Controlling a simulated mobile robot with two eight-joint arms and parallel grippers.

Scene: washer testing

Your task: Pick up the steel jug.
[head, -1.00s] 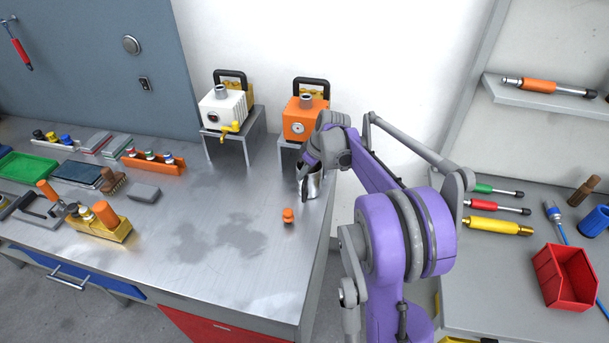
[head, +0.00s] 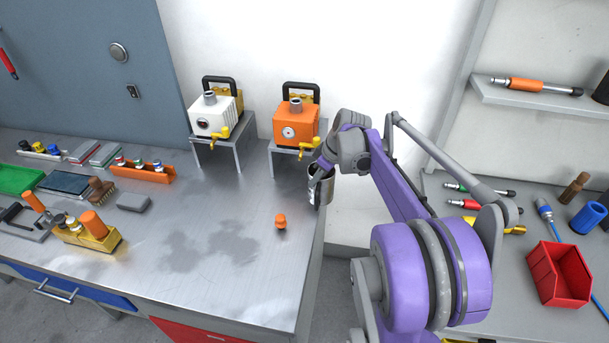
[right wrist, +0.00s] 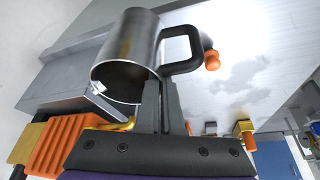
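The steel jug (head: 325,192), a shiny cylinder with a black handle, is at the right edge of the steel bench (head: 200,285). In the right wrist view the jug (right wrist: 128,50) is large, with its dark opening toward the camera and its handle (right wrist: 190,42) to the right. My right gripper (head: 321,168) reaches down to the jug from the upper right. In the wrist view its fingers (right wrist: 162,88) are close together at the handle's near end, shut on the jug. The exact contact is partly hidden. My left gripper is not in view.
An orange cap (head: 281,221) stands on the bench left of the jug. An orange pump (head: 296,124) and a white pump (head: 213,116) stand on raised stands behind. A red bin (head: 560,275) is on the right-hand bench. The bench's middle is clear.

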